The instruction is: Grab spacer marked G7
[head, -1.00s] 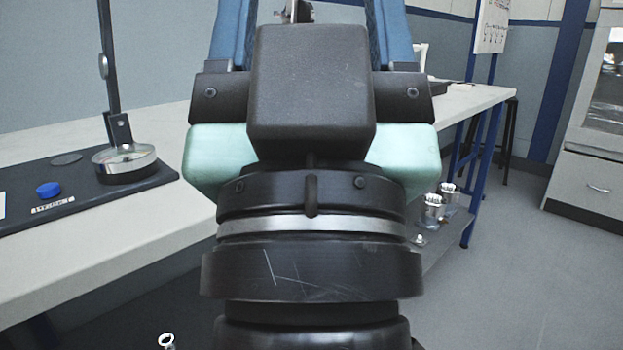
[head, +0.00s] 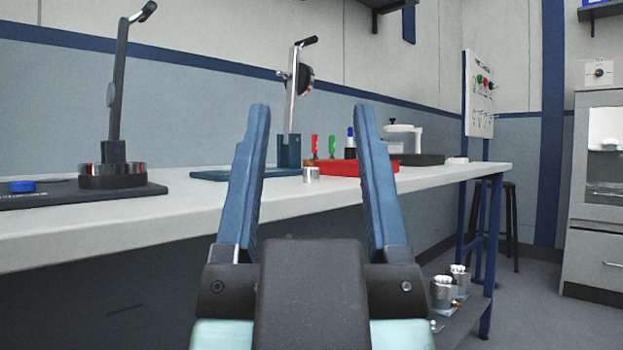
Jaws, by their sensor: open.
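My gripper (head: 312,110) is open and empty in the head view, its two blue fingers pointing up and away from me. Between the fingers, farther off, a small silver cylinder (head: 311,174) stands on the workbench (head: 440,178). It could be a spacer, but no marking on it can be read. Several silver cylindrical parts (head: 443,292) stand on a low shelf under the bench at the right. No G7 mark is legible anywhere.
A red tray (head: 345,168) and a blue-based stand (head: 291,150) are at the back of the bench. A dark stand (head: 113,170) and a blue cap (head: 22,186) sit on a black mat at left. A stool (head: 513,225) and a cabinet (head: 590,240) are at right.

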